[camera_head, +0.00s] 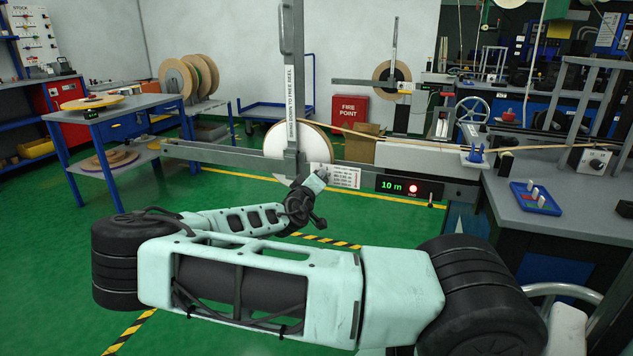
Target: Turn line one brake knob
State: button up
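The near payoff stand holds a white reel (315,143) behind an upright grey bar (294,110), whose label seems to read "swing down to free reel". A horizontal grey beam (220,157) runs across the reel's lower part. My gripper (314,183) is at the foot of the upright bar, just left of a white label plate (346,176). The gripper is small and partly covered by my wrist, so its opening and any contact are unclear. I cannot make out a brake knob at the reel; my gripper and wrist may hide it.
A display (392,185) reads "10 m" beside a red button (413,188). A box with a black dial (596,164) and a blue tray (535,198) sit on the right bench. A blue table (140,101) stands at left. The green floor (50,260) at left is clear.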

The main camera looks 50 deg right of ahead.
jog(key=shift+n, duration=0.3)
jog(key=o, duration=1)
jog(key=shift+a, duration=0.1)
jog(key=b+v, duration=0.3)
jog(key=v, duration=1.4)
jog(key=shift+s+a, duration=0.1)
jog(key=shift+a, duration=0.05)
jog(key=shift+f, duration=0.15)
